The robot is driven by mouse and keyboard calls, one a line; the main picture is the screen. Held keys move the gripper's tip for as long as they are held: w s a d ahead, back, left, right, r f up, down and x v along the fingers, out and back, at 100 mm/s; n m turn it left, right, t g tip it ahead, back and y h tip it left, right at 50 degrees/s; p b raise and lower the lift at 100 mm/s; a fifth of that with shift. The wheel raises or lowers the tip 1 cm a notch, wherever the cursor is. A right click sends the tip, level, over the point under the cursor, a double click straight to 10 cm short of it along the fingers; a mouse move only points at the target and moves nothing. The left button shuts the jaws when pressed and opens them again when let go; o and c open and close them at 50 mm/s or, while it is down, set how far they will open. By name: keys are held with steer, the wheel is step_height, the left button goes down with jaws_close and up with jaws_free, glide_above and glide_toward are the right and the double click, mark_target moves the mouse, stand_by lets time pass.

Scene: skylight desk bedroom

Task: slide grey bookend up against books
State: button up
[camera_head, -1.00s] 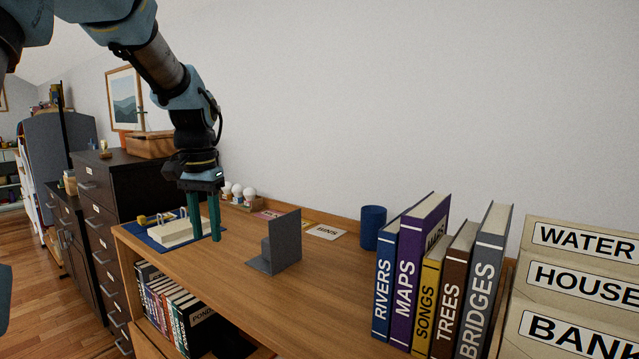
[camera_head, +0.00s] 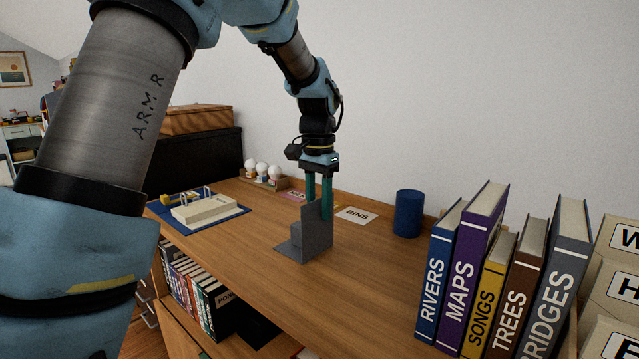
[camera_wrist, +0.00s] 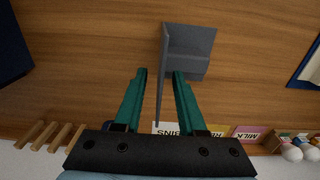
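The grey bookend (camera_head: 312,238) stands upright on the wooden desk, its foot and small step toward the left. A clear gap of bare desk lies between it and the row of upright books, whose nearest is the blue RIVERS book (camera_head: 437,275). My gripper (camera_head: 319,198) points down at the bookend's upright plate, with one finger partly hidden behind it. In the wrist view my gripper (camera_wrist: 160,85) is open, its green fingers on either side of the plate of the bookend (camera_wrist: 187,50). Gaps show between plate and fingers.
A dark blue cup (camera_head: 408,213) stands near the wall, behind the gap. A BINS card (camera_head: 356,215) lies behind the bookend. A blue mat (camera_head: 176,222) with a cream object is at the left, bulbs (camera_head: 262,171) at the back. Boxes (camera_head: 612,290) stand right of the books.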

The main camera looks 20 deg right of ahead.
steer(key=shift+a+f, duration=0.1)
steer(key=shift+f, duration=1.55)
jaws_close()
steer(key=shift+s, duration=0.15)
